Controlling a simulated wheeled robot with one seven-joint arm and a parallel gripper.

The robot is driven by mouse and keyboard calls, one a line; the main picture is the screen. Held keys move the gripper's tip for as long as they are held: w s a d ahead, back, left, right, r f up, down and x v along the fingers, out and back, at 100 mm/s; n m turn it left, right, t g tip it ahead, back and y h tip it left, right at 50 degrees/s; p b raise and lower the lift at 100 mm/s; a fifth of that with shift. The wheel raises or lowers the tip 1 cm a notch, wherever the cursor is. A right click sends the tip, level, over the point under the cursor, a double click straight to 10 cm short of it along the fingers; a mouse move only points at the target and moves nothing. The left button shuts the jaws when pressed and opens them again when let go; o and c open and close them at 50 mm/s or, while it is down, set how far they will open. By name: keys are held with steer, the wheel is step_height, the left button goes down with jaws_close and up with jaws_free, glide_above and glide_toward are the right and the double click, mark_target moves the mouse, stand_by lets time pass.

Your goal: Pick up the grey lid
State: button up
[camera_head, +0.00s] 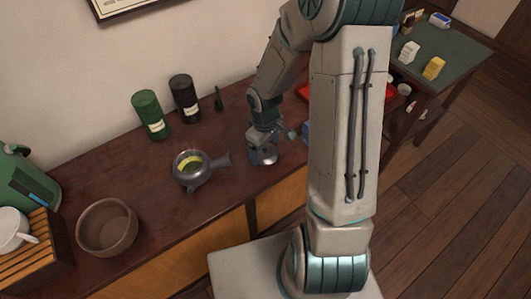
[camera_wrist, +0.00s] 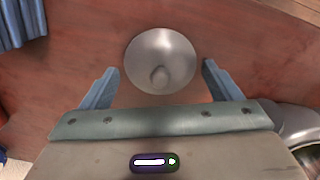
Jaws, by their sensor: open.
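The grey lid (camera_wrist: 160,50) is a round, shiny disc with a small knob in its middle, lying on the dark red-brown wooden counter. In the wrist view it sits between and slightly beyond the two blue-grey fingers of my gripper (camera_wrist: 160,78). The fingers are spread wide, with a gap on each side of the lid, and hold nothing. In the head view the lid (camera_head: 263,156) shows just under my gripper (camera_head: 264,142), partly hidden by it.
A grey side-handled teapot (camera_head: 190,172), open on top, stands left of my gripper. A brown bowl (camera_head: 107,228) is farther left. A green canister (camera_head: 151,115) and a black canister (camera_head: 185,99) stand along the wall.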

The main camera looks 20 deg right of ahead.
steer(key=shift+f, duration=0.3)
steer(key=shift+s, duration=0.1)
steer(key=c, duration=1.1)
steer(key=shift+c, duration=0.7)
steer(key=shift+s, duration=0.1)
